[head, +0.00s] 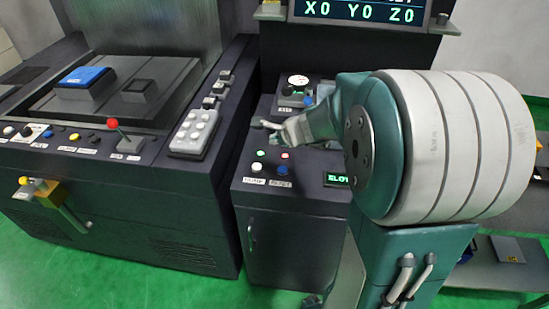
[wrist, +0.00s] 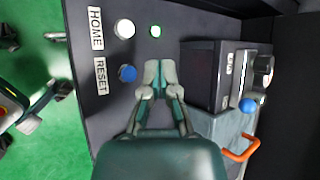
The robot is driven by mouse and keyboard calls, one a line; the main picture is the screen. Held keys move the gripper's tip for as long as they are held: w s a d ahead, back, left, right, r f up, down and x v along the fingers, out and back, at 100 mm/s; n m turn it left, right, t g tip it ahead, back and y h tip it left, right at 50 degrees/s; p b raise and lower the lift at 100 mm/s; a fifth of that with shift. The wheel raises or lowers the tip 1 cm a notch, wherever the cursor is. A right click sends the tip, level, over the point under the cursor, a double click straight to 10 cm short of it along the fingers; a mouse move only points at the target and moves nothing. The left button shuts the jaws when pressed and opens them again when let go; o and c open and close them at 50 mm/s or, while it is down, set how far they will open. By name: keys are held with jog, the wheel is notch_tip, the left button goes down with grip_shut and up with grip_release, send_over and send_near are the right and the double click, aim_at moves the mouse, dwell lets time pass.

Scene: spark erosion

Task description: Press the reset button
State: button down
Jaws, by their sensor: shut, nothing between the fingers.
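The blue button (head: 283,170) sits on the sloped console front above the RESET label (head: 281,184). In the wrist view the blue button (wrist: 127,73) is beside its RESET label (wrist: 101,75), just left of my fingertips. My gripper (head: 270,125) is over the console, farther back than the button in the head view. In the wrist view my gripper (wrist: 160,70) is shut and empty, with its tips to the right of the button. A gap shows between tips and button there; their height above the panel is hard to tell.
A white button (head: 257,168) with a HOME label (wrist: 96,28) and a lit green lamp (wrist: 156,31) are close by. A dark box (wrist: 200,75), another blue button (wrist: 248,105) and an orange handle (wrist: 240,150) lie right. A red-knobbed lever (head: 113,123) stands on the left machine.

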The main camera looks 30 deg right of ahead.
aim_at(281, 166)
jog(key=d+f+m, duration=0.1)
jog(key=w+d+f+m, duration=0.1)
jog(key=d+m, duration=0.1)
jog(key=shift+w+d+f+h, duration=0.15)
jog(key=shift+d+f+h, duration=0.15)
jog(key=shift+h, duration=0.1)
jog(key=shift+f, duration=4.4)
jog(key=shift+f, duration=0.1)
jog(key=shift+f, duration=0.25)
jog(key=shift+f, duration=0.45)
jog(key=shift+r, duration=0.9)
